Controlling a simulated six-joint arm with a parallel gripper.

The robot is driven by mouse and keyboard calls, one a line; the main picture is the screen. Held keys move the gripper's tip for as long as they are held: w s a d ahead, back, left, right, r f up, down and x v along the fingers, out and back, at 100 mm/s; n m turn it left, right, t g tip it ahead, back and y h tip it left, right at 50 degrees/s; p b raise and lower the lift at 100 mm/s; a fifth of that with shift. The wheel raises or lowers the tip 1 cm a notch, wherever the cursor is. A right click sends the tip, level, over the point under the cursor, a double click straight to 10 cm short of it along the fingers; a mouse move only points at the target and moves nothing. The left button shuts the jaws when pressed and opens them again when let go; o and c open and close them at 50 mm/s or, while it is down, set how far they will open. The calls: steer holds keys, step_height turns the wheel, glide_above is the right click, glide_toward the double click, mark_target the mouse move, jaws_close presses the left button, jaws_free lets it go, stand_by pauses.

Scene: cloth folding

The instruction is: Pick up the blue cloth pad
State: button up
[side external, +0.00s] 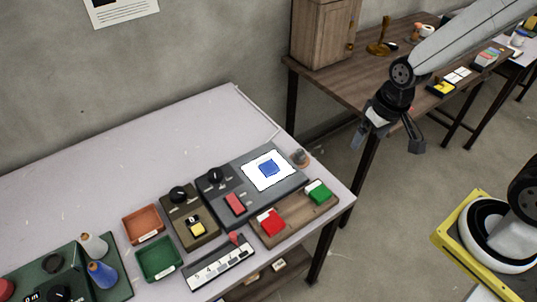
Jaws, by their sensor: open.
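My gripper (388,142) hangs in the air to the right of the pad, past the table's right edge. Its fingers point downward and are apart, with nothing between them. The gripper does not touch the pad, and nothing covers the pad.
The grey panel (215,198) has a dark knob and a red block. A wooden tray (297,226) holds red and green blocks. An orange tray (144,225) and a green tray (161,259) stand left. The table's back (170,135) is clear.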

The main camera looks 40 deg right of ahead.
steer(key=w+a+f+m+g+y, duration=0.3)
steer(key=w+f+m+g+y, duration=0.15)
steer(key=w+f+m, duration=0.55)
steer(key=m+t+y, duration=0.2)
steer(key=m+y, duration=0.4)
steer(key=y, duration=0.2)
glide_toward(272, 163)
steer(key=s+a, duration=0.1)
steer(key=a, duration=0.1)
steer(key=shift+w+d+f+m+t+y, duration=0.3)
steer(key=shift+w+f+m+t+y, duration=0.1)
steer(key=shift+f, duration=0.1)
steer(key=shift+x, duration=1.35)
steer(key=shift+s, duration=0.1)
steer(key=shift+x, duration=2.6)
steer(key=shift+f, duration=0.1)
